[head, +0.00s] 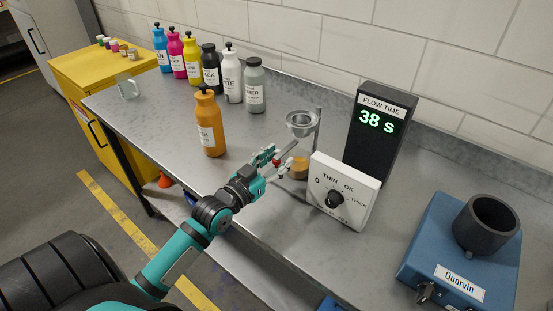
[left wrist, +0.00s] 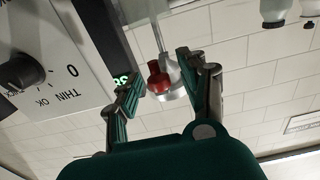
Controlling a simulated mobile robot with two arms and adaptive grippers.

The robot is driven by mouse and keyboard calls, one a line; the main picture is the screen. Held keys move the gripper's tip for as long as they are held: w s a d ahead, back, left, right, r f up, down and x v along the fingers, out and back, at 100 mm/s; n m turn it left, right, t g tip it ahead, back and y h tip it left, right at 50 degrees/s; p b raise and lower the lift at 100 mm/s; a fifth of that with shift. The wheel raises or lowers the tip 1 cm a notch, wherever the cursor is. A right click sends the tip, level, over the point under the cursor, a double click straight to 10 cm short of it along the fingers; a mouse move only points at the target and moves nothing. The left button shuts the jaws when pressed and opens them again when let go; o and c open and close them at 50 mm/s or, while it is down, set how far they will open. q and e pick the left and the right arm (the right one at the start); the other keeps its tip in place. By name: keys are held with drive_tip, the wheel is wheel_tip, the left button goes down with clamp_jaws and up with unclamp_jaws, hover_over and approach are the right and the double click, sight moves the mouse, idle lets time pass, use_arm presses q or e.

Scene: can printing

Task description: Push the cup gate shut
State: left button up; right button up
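The flow cup (head: 300,122), a small metal funnel, is held on a stand beside the black display. A red knob (left wrist: 158,77), which looks like the cup gate's handle, shows below the cup. My left gripper (head: 274,158) is in front of the stand, just below the cup's height. In the left wrist view the left gripper (left wrist: 157,66) has its two fingers spread, with the red knob between or just beyond them; contact is not clear. A glass with orange liquid (head: 298,170) stands under the cup, partly hidden by the gripper. My right gripper is not in view.
The white dial box (head: 342,190) and the "FLOW TIME" display (head: 380,135) reading 38 s stand close right of the gripper. An orange bottle (head: 210,125) stands to the left, several bottles behind it. A blue machine (head: 460,255) is at the right.

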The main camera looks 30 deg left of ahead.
sight(285, 152)
use_arm(q)
clamp_jaws()
drive_tip(key=w, duration=0.3)
drive_tip(key=shift+w+r, duration=0.1)
drive_tip(key=shift+d, duration=0.1)
drive_tip(key=shift+c, duration=2.3)
unclamp_jaws()
drive_tip(key=o, duration=0.5)
drive_tip(key=shift+w, duration=0.15)
drive_tip(key=shift+o, duration=0.2)
drive_tip(key=s, duration=1.2)
drive_tip(key=shift+a, duration=0.45)
